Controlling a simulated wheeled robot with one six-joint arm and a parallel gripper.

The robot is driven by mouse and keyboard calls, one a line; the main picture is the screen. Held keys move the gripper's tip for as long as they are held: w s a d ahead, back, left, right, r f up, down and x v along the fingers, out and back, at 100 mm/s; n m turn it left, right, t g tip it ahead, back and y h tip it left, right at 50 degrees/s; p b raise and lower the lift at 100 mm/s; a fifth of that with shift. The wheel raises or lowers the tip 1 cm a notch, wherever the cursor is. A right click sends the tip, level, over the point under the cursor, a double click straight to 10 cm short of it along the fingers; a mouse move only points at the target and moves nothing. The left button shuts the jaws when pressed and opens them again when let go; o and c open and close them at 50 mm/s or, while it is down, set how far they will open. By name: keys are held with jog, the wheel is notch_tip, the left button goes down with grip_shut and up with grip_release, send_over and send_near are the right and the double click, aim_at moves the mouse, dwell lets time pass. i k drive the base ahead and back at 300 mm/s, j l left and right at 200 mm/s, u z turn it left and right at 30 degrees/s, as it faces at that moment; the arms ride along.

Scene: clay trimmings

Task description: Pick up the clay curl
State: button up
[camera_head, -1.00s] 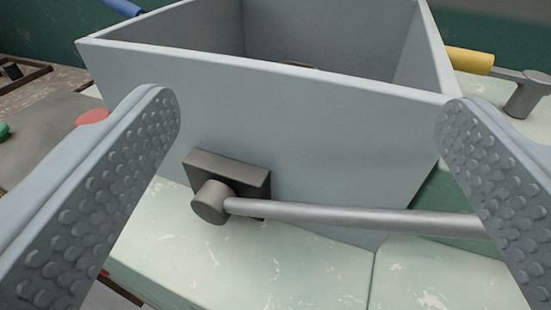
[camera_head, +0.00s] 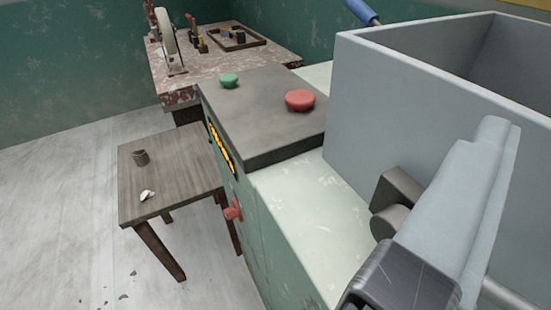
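A small wooden table (camera_head: 180,170) stands at the left, on the floor. On it lies a small off-white piece (camera_head: 147,195), and behind that a small grey-brown rounded piece (camera_head: 140,157), cup-like or rolled. Either could be the clay curl; both are too small to tell. My gripper (camera_head: 497,140) shows at the lower right as a light grey finger on a dark mount, seen from the side. It is in front of the grey box and far from the small table. I cannot make out a second finger or a gap.
A big grey open box (camera_head: 430,110) stands on the pale green bench at the right. A dark panel (camera_head: 262,125) with a green knob (camera_head: 229,80) and a red knob (camera_head: 300,100) lies left of it. A red handle (camera_head: 233,209) sticks out toward the small table. The floor at left is mostly clear.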

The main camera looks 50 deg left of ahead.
aim_at(140, 157)
jog(key=u, duration=2.25)
